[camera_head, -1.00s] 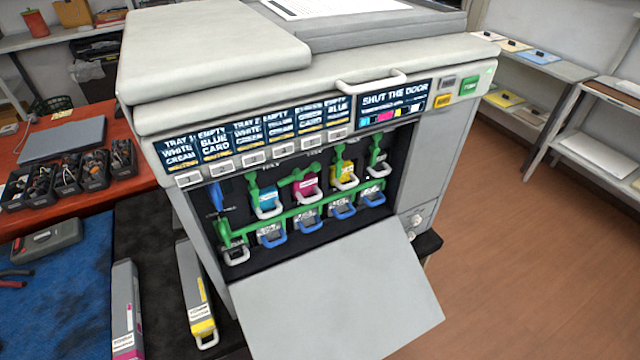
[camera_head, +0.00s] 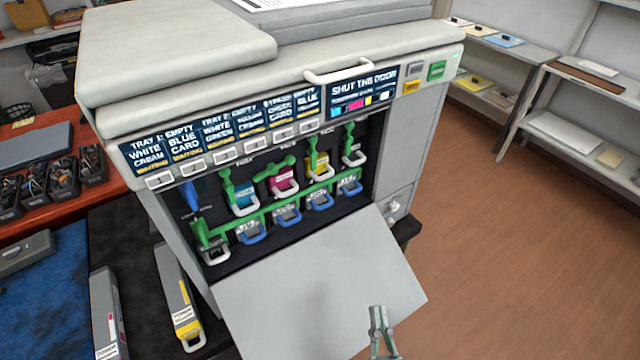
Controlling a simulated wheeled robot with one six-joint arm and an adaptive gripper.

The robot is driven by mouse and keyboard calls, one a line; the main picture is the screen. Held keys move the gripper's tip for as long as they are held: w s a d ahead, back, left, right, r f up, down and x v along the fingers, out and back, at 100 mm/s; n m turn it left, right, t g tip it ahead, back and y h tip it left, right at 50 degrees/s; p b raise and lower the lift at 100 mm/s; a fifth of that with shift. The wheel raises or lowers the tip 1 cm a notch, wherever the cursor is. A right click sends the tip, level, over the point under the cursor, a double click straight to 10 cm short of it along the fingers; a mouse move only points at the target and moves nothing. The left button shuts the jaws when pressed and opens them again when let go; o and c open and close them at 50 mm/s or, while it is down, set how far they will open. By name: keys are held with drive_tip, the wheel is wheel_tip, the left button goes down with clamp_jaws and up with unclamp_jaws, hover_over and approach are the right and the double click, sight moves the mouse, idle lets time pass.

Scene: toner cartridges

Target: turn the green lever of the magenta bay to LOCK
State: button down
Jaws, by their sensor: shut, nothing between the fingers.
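The magenta bay (camera_head: 284,184) is in the open front of the printer, between the cyan bay (camera_head: 243,198) and the yellow bay (camera_head: 320,170). Its green lever (camera_head: 274,169) lies slanted, close to sideways, above the magenta cartridge face. The green levers of the cyan, yellow and rightmost bays stand near upright. The small lettering by the levers is too blurred to read. My gripper (camera_head: 377,314) is low in the picture, in front of the lowered door. It is shut and empty, well apart from the lever.
The printer's grey door (camera_head: 320,285) hangs open below the bays. A green rail (camera_head: 270,212) runs under the upper bays, above blue-handled units. The display (camera_head: 362,88) reads SHUT THE DOOR. Two loose cartridges, one yellow-ended (camera_head: 178,290), lie at left. Floor at right is clear.

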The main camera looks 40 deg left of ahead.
sight(274, 169)
drive_tip(key=w+a+r+n+g+y, duration=0.1)
drive_tip(key=a+r+n+g+y, duration=0.1)
drive_tip(key=a, duration=0.5)
drive_tip(key=w+a+r+n+g+y, duration=0.2)
drive_tip(key=a+r+y, duration=0.2)
drive_tip(key=a, duration=0.4)
drive_tip(key=shift+r+g, duration=0.4)
drive_tip(key=shift+r, duration=0.45)
drive_tip(key=shift+a, duration=0.1)
drive_tip(key=x, duration=1.4)
drive_tip(key=shift+r, duration=0.15)
